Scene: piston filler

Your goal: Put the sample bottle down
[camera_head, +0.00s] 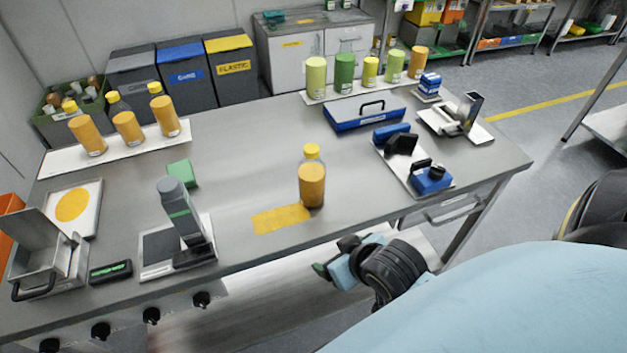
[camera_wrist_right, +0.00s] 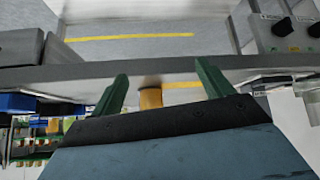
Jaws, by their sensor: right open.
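The sample bottle (camera_head: 312,185), orange with a yellow cap, stands upright on the grey table. Its base is at the far right corner of a yellow-orange mark (camera_head: 278,219); I cannot tell whether it overlaps the mark. My right gripper (camera_head: 322,270) is in front of the table's front edge, apart from the bottle. In the right wrist view its two green fingers (camera_wrist_right: 162,82) are spread. An orange thing (camera_wrist_right: 150,97) shows between them, partly hidden by the gripper body; it looks like the bottle but I cannot be sure. My left gripper is out of view.
Three similar bottles (camera_head: 127,127) stand on a white strip at the left. A grey device (camera_head: 180,212) stands left of the mark. A blue tray (camera_head: 365,117) and blue tools (camera_head: 430,178) lie at the right. The table's middle is clear.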

